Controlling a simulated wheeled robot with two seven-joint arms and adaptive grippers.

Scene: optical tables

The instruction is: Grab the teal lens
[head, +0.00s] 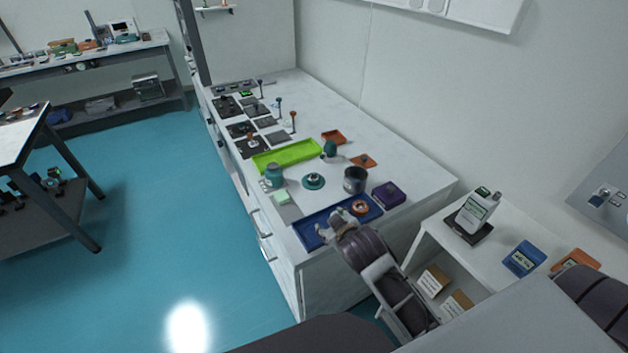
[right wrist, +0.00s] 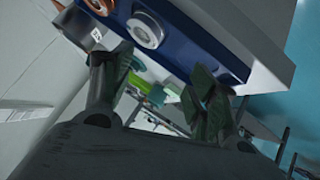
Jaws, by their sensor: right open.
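The item that best fits the teal lens is a round teal disc with a pale raised centre (head: 314,181), flat on the white bench top behind the blue tray (head: 309,239). A teal jar-like item (head: 274,177) and a dark teal upright item (head: 330,149) stand near it. My right gripper (head: 336,223) is at the front of the blue tray, short of the teal disc. In the right wrist view the gripper (right wrist: 153,95) has its fingers apart with nothing held between them. A teal shape (right wrist: 158,95) shows beyond the fingers; I cannot tell which item it is. My left gripper is not in view.
The blue tray holds an orange ring (head: 360,208); a pale ring (right wrist: 146,28) shows in the right wrist view. A dark cup (head: 355,180), purple box (head: 389,195), light green block (head: 282,198) and lime tray (head: 288,156) surround the disc. A white shelf unit (head: 432,233) stands right.

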